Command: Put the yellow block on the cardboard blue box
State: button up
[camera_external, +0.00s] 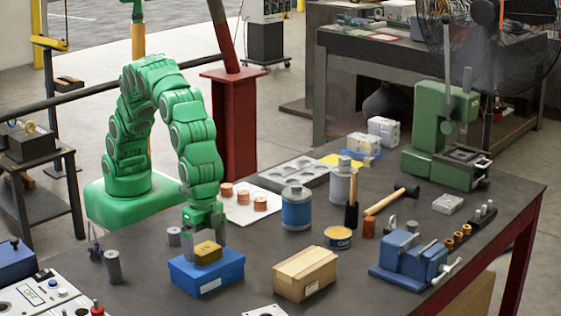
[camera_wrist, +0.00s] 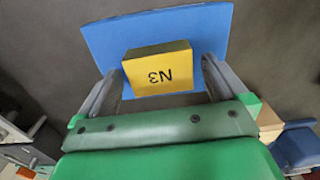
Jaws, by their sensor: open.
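The yellow block (camera_external: 208,252) sits on top of the blue cardboard box (camera_external: 222,276), toward the middle of its top. In the wrist view the block (camera_wrist: 150,84), marked "N3", rests over the blue box (camera_wrist: 105,40). My gripper (camera_external: 206,232) is just above the block, pointing down. The far ends of the fingers are partly hard to make out.
A tan cardboard box (camera_external: 306,272) stands just right of the blue box. A grey cylinder (camera_external: 113,266) stands to the left. A blue canister (camera_external: 296,210) and a blue vise (camera_external: 408,258) stand on the dark table. The control panel (camera_external: 50,296) is at the front left.

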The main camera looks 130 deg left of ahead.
aim_at(206, 248)
notch_tip(206, 248, up, 12)
jog(key=s+a+r, duration=0.4)
jog(key=s+a, duration=0.5)
jog(key=s+a+n, duration=0.1)
jog(key=s+a, duration=0.6)
jog(key=s, duration=0.5)
jog(key=s+a+f, duration=0.2)
jog(key=s, duration=0.7)
jog(key=s+a+f+g, duration=0.1)
jog(key=s+a+f, duration=0.1)
jog(key=s, duration=0.7)
jog(key=s+a+f+m, duration=0.1)
jog(key=s+a+f, duration=0.1)
jog(key=s, duration=0.8)
jog(key=shift+f+g, duration=0.4)
